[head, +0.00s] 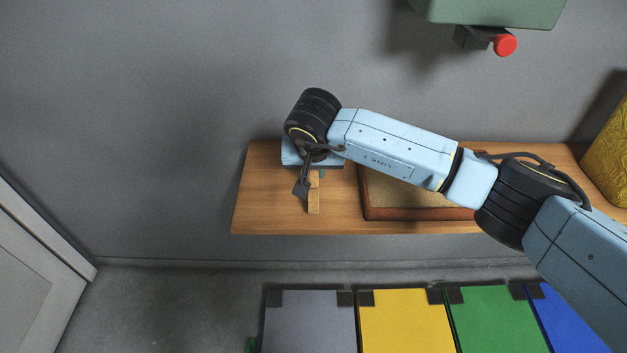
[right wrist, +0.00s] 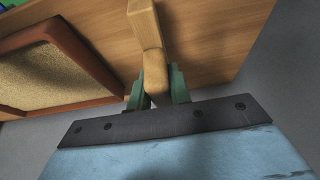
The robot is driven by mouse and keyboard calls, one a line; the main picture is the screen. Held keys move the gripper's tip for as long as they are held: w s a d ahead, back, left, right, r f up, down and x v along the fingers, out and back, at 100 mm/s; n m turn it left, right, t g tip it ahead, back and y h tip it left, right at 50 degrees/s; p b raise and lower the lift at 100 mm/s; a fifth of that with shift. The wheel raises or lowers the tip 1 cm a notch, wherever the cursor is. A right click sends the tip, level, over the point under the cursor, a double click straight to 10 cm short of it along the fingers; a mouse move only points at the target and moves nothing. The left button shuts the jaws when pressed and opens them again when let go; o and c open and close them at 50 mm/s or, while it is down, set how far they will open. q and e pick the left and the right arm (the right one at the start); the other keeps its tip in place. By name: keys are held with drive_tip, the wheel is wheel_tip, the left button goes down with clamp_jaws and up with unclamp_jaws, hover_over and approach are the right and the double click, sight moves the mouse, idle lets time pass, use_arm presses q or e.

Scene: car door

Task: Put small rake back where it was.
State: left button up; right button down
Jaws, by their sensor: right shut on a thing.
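My right gripper (head: 318,175) is over the left end of a wooden shelf, mostly hidden under my wrist in the head view. In the right wrist view its teal fingers (right wrist: 158,88) are shut on a light wooden handle (right wrist: 148,30), which I take for the small rake. In the head view the handle (head: 314,200) points toward the shelf's front edge. The rake's toothed end cannot be made out. Whether the handle touches the shelf is unclear. My left gripper is not in view.
A brown-framed sand tray (head: 375,212) lies on the wooden shelf (head: 258,205), right of the handle and partly under my arm. A yellow textured object (head: 608,150) stands at far right. A green box with a red knob (head: 505,44) hangs above. Coloured panels (head: 405,320) are below.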

sight(313, 180)
wheel_tip(313, 180, down, 3)
drive_tip(key=shift+r, duration=0.15)
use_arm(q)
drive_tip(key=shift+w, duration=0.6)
use_arm(e)
drive_tip(key=shift+f, duration=0.2)
use_arm(q)
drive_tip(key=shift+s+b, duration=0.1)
drive_tip(key=shift+b, duration=0.2)
use_arm(e)
drive_tip(key=c, duration=1.3)
unclamp_jaws()
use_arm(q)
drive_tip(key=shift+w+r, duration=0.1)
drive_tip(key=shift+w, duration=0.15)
